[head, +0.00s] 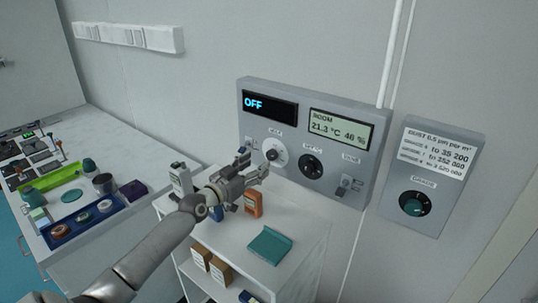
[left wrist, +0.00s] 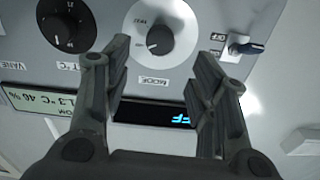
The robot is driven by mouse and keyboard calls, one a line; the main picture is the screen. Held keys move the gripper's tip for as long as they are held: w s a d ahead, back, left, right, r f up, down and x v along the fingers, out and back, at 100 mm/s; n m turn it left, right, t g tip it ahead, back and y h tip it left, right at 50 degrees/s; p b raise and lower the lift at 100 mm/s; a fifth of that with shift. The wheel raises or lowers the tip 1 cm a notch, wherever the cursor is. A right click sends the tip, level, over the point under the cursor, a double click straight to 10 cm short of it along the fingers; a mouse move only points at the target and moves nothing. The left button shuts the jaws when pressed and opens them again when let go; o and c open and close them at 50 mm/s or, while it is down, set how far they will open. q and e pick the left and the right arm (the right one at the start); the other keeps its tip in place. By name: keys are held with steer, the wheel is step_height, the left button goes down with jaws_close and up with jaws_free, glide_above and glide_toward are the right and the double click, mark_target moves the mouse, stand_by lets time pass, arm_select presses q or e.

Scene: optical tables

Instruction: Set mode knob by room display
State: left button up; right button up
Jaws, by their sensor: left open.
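The grey wall panel (head: 300,132) carries a room display (head: 336,128) reading 21.3 °C and 46 %, and a dark display (head: 270,106) reading OFF. My left gripper (head: 257,166) is open and empty, close in front of the panel near the mode knob. In the left wrist view the fingers (left wrist: 161,62) stand apart, with the knob between and beyond their tips; no contact is visible. My right gripper is not in view.
A black temperature knob (head: 311,166) and a vane switch (head: 345,186) sit right of the mode knob. A separate panel with a knob (head: 414,204) hangs further right. A white cart (head: 225,242) below holds an orange device (head: 253,202) and a teal tray (head: 270,245).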

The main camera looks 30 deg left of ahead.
mark_target(270, 156)
arm_select(q)
steer(key=w, duration=0.3)
steer(key=shift+w+d, duration=0.1)
steer(key=shift+w, duration=0.05)
steer(key=w, duration=0.3)
steer(key=shift+w+d+f, duration=0.15)
steer(key=shift+w, duration=0.4)
steer(key=c, duration=1)
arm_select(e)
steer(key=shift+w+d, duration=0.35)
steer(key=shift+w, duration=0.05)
